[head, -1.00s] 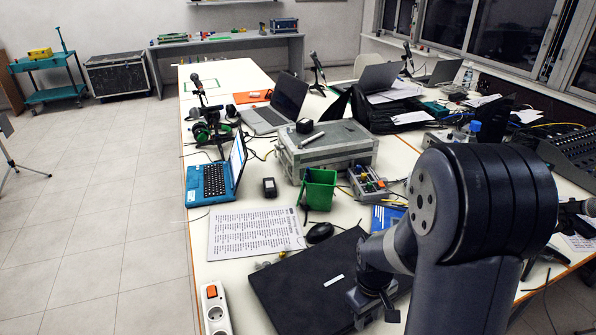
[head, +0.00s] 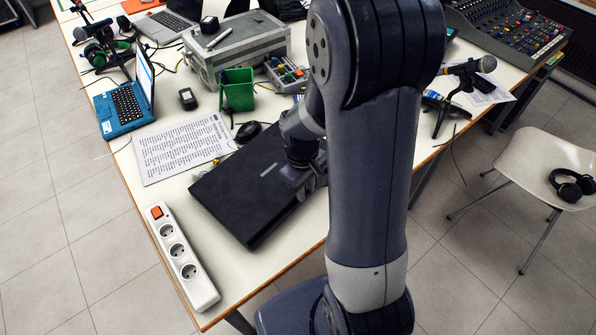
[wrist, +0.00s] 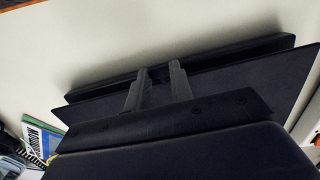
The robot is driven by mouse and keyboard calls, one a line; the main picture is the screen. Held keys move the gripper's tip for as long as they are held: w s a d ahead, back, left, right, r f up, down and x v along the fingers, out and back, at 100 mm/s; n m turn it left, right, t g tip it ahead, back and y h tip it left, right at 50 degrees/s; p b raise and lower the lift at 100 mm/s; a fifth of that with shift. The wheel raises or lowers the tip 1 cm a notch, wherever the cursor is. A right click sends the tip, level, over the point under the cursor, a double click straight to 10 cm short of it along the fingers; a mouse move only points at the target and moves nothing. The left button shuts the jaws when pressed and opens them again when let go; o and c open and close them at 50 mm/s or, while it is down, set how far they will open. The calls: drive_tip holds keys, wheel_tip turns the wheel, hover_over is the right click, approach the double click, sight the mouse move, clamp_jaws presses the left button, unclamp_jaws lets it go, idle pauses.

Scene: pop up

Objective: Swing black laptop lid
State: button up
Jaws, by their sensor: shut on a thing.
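The black laptop (head: 245,190) lies on the white table and looks shut or nearly shut in the head view, with a small light label on its lid. My gripper (head: 303,182) is at its right edge, partly covered by my arm. In the wrist view, the two fingers (wrist: 160,78) stand close together at the edge of the laptop (wrist: 220,78). Two dark layers show there, with a narrow gap between them. The gripper is shut on the laptop lid; the exact contact is hard to see.
A white power strip (head: 182,258) lies left of the laptop near the table edge. A printed sheet (head: 183,148), a black mouse (head: 249,132) and a green bin (head: 237,90) stand behind it. A white chair (head: 545,165) is at the right. Bare table lies in front of the laptop.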

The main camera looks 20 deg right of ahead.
drive_tip(key=shift+w+a+r+p, duration=0.1)
drive_tip(key=shift+w+r+p, duration=0.1)
drive_tip(key=shift+r+p, duration=0.55)
drive_tip(key=shift+w+a+r+p, duration=0.15)
drive_tip(key=shift+r+p, duration=0.3)
drive_tip(key=shift+r, duration=0.55)
drive_tip(key=shift+w+a+r+p, duration=0.1)
drive_tip(key=shift+w+r+p, duration=0.15)
drive_tip(key=shift+r+p, duration=0.5)
drive_tip(key=shift+r, duration=0.15)
drive_tip(key=w+a+r+p, duration=0.1)
drive_tip(key=w+r+p, duration=0.2)
drive_tip(key=r+p, duration=0.2)
drive_tip(key=shift+a+r, duration=0.3)
drive_tip(key=shift+r, duration=0.55)
drive_tip(key=shift+w, duration=0.1)
drive_tip(key=w+a+r+p, duration=0.2)
drive_tip(key=w+r+p, duration=0.3)
drive_tip(key=shift+a+r, duration=0.3)
drive_tip(key=shift+r, duration=0.05)
